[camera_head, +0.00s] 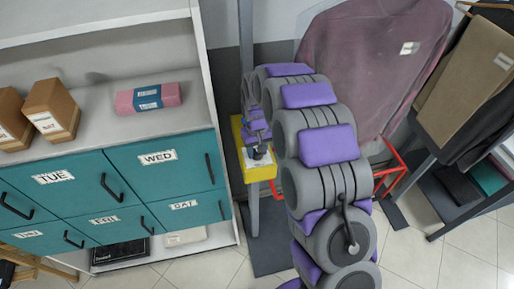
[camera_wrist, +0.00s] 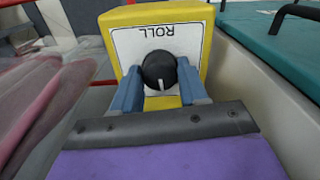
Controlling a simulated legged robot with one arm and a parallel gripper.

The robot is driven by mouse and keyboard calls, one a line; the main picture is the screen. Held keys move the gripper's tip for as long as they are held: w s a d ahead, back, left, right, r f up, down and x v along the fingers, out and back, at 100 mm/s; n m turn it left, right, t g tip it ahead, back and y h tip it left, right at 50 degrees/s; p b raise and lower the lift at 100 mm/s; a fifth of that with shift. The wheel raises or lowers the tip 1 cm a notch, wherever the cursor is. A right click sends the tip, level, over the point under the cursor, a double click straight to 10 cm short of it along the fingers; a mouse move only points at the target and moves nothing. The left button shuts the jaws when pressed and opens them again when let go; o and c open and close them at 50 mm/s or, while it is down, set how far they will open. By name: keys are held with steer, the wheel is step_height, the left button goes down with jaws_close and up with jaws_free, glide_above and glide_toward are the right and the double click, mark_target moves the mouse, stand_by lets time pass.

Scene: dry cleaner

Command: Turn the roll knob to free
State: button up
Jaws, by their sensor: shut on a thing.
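The black roll knob (camera_wrist: 158,64) sits on a white plate marked ROLL, on the face of a yellow box (camera_wrist: 212,38). The lettering is upside down in the wrist view. A white mark shows on the knob's lower part; the plate's other markings are hidden, so I cannot tell the setting. My gripper (camera_wrist: 159,78) is shut on the knob, one blue-grey finger on each side. In the head view the yellow box (camera_head: 262,173) is on a grey post, and my gripper (camera_head: 257,150) is at it, with the knob too small to make out.
Teal drawers with day labels (camera_head: 158,175) stand close left of the box. Above them lie brown boxes (camera_head: 52,108) and a pink bundle (camera_head: 148,97). A mauve garment (camera_head: 375,60) hangs behind my arm, near a red frame (camera_head: 392,170). Tiled floor (camera_head: 440,265) is open at the lower right.

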mark_target(256, 151)
steer(key=n, duration=0.4)
steer(key=shift+w+r+n+p, duration=0.1)
steer(key=shift+r+n+p, duration=0.05)
steer(key=shift+n+p, duration=0.5)
steer(key=shift+n, duration=1.15)
steer(key=o, duration=1)
steer(key=shift+a, duration=0.1)
steer(key=shift+o, duration=0.2)
step_height(256, 151, up, 17)
